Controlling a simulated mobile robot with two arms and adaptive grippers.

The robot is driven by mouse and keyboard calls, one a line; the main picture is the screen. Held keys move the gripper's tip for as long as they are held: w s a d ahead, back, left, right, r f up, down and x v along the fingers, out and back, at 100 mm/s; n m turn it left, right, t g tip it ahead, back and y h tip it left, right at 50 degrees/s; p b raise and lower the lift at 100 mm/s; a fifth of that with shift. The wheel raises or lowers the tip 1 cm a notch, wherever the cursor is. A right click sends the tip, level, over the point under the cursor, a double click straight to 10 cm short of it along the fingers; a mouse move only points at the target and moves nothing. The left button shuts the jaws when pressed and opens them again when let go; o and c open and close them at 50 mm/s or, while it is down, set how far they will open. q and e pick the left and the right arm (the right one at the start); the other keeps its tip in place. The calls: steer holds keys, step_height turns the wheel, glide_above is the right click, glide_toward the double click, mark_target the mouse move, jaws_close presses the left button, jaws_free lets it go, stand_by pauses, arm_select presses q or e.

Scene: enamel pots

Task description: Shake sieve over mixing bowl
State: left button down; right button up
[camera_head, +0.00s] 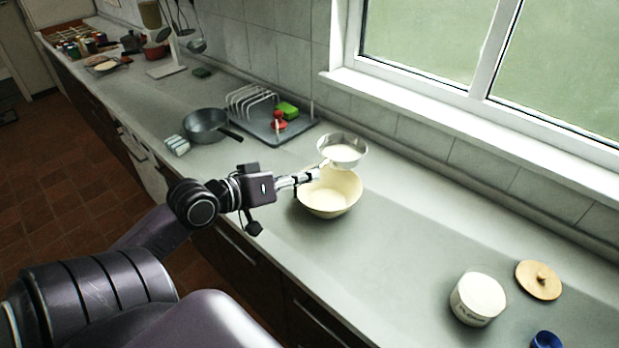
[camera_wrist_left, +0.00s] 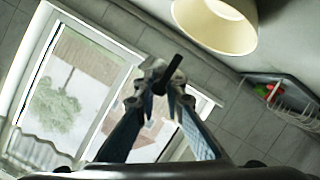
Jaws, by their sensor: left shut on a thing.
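The sieve (camera_head: 343,152), round and metallic with white powder inside, is over the far rim of the mixing bowl. The cream mixing bowl (camera_head: 328,206) stands on the counter, its inside pale. My left gripper (camera_head: 312,175) is shut on the sieve's handle above the bowl. In the left wrist view, my left gripper (camera_wrist_left: 163,84) closes on a dark handle (camera_wrist_left: 165,74). A cream bowl (camera_wrist_left: 212,28) is cut off by the top edge there. My right gripper is not in view.
A lidless white canister (camera_head: 478,299), a wooden lid (camera_head: 539,280) and a blue item (camera_head: 546,340) are at the right. Left of the bowl are a dark pan (camera_head: 205,125) and a drying rack (camera_head: 262,127). The counter (camera_head: 410,245) is clear between bowl and canister.

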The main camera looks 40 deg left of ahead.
arm_select(q)
steer(key=shift+s+a+b, duration=0.15)
steer(key=shift+a+b, duration=0.2)
steer(key=shift+a, duration=1.5)
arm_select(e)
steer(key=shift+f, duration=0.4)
arm_select(q)
steer(key=shift+d+r, duration=0.1)
steer(key=shift+d, duration=0.05)
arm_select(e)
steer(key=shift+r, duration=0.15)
